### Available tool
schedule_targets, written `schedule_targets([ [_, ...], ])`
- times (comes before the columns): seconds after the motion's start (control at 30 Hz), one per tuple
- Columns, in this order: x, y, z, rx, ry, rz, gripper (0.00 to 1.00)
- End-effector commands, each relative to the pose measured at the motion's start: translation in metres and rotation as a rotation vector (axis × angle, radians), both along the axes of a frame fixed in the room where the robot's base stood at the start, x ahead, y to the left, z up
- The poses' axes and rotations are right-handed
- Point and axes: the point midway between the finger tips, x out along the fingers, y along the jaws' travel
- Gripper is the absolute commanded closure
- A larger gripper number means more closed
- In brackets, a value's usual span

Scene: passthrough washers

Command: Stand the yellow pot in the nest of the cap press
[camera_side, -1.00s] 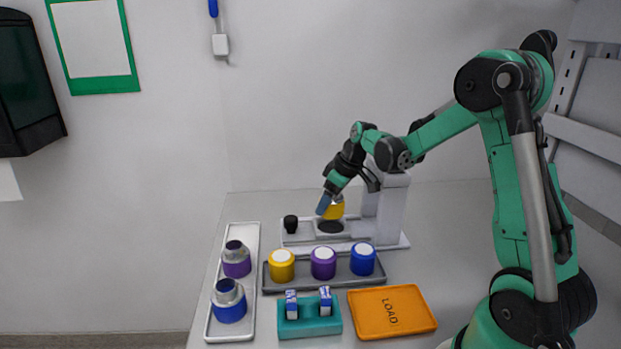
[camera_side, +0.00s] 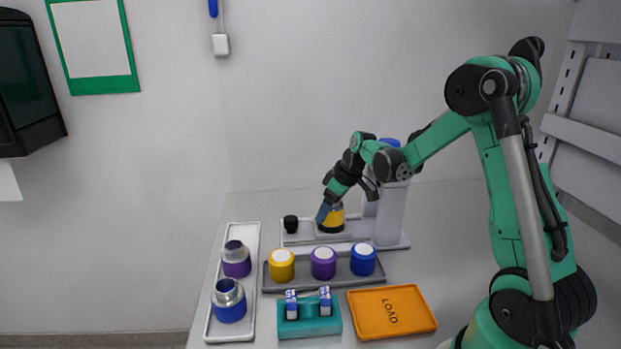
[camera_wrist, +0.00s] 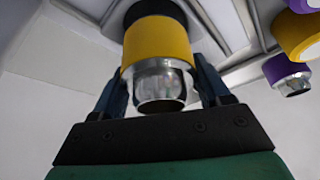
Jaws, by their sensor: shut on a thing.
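The yellow pot (camera_side: 335,218) is a yellow-banded jar with a metal neck in the wrist view (camera_wrist: 158,45). My gripper (camera_side: 326,214) is shut on it, with one blue finger on each side in the wrist view (camera_wrist: 160,85). The pot is at the nest (camera_side: 332,229) of the cap press (camera_side: 390,213), with its lower end at the dark round seat. I cannot tell whether it is fully seated. The press has a pale base and a column with a blue top, partly hidden by my arm.
A black knob (camera_side: 290,223) stands on the press base left of the nest. In front, a grey tray (camera_side: 325,283) holds yellow, purple and blue lidded items. A pale tray (camera_side: 217,325) with two open pots, a teal holder (camera_side: 309,330) and an orange LOAD tray (camera_side: 425,325) lie nearer.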

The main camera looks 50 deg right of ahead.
Motion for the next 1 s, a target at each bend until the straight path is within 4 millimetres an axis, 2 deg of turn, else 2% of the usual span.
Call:
schedule_targets([
  [0.57, 0.0, 0.0, -0.004, 0.0, 0.0, 0.0, 0.97],
  [1.0, 0.0, 0.0, -0.017, 0.0, 0.0, 0.0, 0.97],
])
